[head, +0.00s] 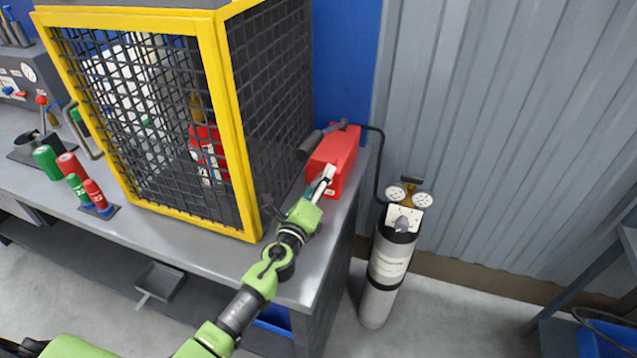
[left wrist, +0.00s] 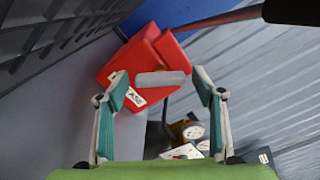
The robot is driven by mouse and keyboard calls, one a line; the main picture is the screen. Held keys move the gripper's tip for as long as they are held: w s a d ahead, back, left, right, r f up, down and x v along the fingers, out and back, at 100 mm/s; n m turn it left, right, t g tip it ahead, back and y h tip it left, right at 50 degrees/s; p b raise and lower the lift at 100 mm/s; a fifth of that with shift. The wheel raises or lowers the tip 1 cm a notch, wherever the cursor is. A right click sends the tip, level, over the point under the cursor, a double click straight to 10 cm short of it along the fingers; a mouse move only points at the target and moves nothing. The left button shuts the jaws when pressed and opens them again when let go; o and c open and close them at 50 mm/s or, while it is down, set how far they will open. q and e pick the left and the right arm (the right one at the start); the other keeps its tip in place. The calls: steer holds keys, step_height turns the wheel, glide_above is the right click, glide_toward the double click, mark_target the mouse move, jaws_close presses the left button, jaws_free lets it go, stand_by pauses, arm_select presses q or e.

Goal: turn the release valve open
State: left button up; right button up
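The gas cylinder (head: 384,275) stands on the floor right of the bench, with two round gauges and a grey knob (head: 403,224) on a white plate at its top. This knob looks like the release valve; its setting cannot be told. My left gripper (head: 326,180) is at the front of the red box (head: 338,152) on the bench end. In the left wrist view my left gripper (left wrist: 160,88) is open, with the red box (left wrist: 125,62) ahead between its fingers. My right gripper is not seen.
A yellow-framed mesh cage (head: 236,150) stands on the bench, left of my left arm. Green and red cylinders (head: 74,183) stand at the bench's left. A dark hose (head: 378,165) runs down near the gas cylinder. A shelf with a blue bin (head: 608,340) is at far right.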

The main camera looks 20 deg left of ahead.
arm_select(q)
steer(key=s, duration=1.2)
steer(key=shift+a, duration=0.2)
stand_by(1.0)
